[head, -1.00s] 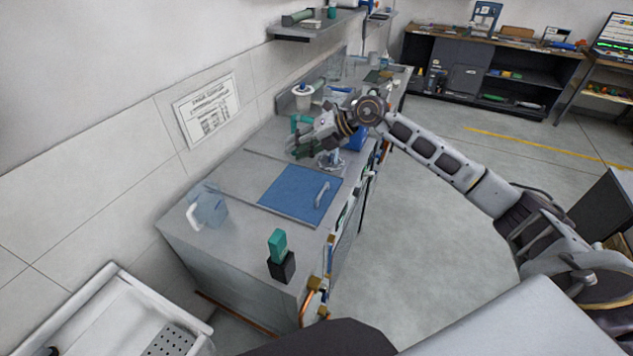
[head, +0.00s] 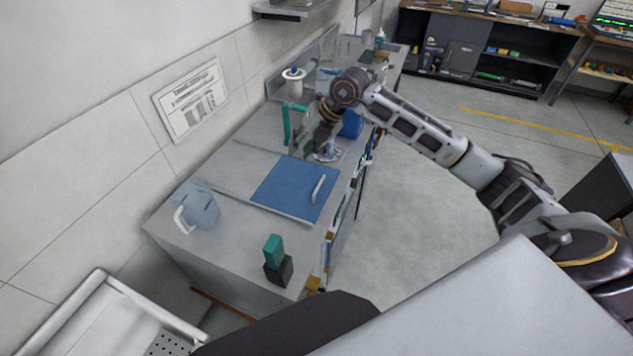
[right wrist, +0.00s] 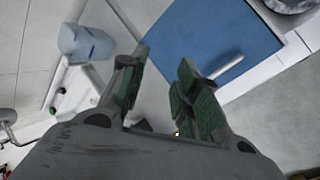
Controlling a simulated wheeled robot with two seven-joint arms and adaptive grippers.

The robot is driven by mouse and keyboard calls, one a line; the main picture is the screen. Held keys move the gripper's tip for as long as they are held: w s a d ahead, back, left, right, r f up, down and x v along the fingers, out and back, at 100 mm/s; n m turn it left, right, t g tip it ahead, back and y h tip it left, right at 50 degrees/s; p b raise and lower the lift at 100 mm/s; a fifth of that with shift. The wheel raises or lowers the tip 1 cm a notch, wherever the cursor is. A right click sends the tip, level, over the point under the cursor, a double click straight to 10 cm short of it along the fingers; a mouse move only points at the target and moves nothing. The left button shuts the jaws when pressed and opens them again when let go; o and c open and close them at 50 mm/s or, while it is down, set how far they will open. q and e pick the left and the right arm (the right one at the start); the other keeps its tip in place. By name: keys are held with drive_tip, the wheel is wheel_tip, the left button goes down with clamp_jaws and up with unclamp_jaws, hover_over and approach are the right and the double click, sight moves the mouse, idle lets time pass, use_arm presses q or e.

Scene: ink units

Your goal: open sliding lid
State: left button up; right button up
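The sliding lid is a flat blue panel (head: 285,190) lying level with the top of the grey counter. It carries a pale bar handle (head: 318,189) near its right side. In the right wrist view the lid (right wrist: 205,35) is at the upper right, with its handle (right wrist: 227,68) just right of the fingers. My right gripper (head: 293,138) is above the counter beyond the lid's far edge, apart from the handle. Its green-padded fingers are spread with nothing between them in the right wrist view (right wrist: 163,62). My left gripper is not in view.
A translucent blue jug (head: 197,208) stands left of the lid. A teal block on a black block (head: 277,268) stands at the counter's near corner. A white-topped container (head: 293,82) and a blue box (head: 351,124) are near the right gripper. The counter (head: 225,245) is bare in front of the lid.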

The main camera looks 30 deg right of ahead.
drive_tip(key=d, duration=0.1)
drive_tip(key=m+g+h, duration=0.2)
drive_tip(key=m+h, duration=0.1)
drive_tip(key=m, duration=0.2)
hover_over(317, 188)
drive_tip(key=s+d, duration=0.2)
drive_tip(key=x, duration=0.3)
drive_tip(key=shift+s+d+r+m, duration=0.1)
drive_tip(key=shift+s+d+m, duration=0.2)
drive_tip(key=shift+s, duration=0.15)
drive_tip(key=shift+p+x, duration=1)
drive_tip(key=shift+x, duration=5.9)
drive_tip(key=shift+d, duration=0.15)
clamp_jaws()
